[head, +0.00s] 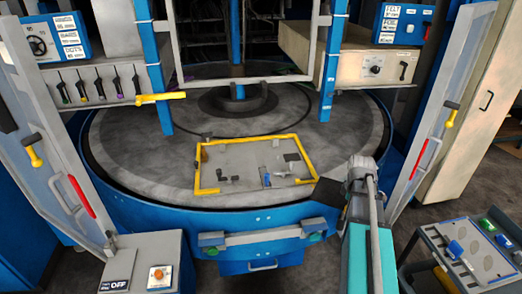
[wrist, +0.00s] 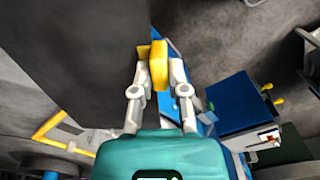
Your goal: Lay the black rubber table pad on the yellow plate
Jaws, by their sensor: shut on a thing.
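My gripper (wrist: 158,80) is shut on a yellow tab (wrist: 160,65) in the wrist view. The black pad (wrist: 80,55) is a large dark sheet beside the tab, filling the upper left; the tab appears to be at its edge. In the head view a dark part of the pad (head: 327,192) shows left of my arm, at the right front edge of the round table. The fingertips are hidden there behind my arm. The yellow-edged grey plate (head: 235,158) lies on the table, left of the pad. Its yellow edge also shows at lower left in the wrist view (wrist: 50,126).
Small black pieces (head: 230,179) and a blue piece (head: 266,180) sit within the plate's border. Blue posts (head: 331,75) rise at the table's back. A grey OFF box (head: 150,262) stands front left and a panel cart (head: 470,250) front right.

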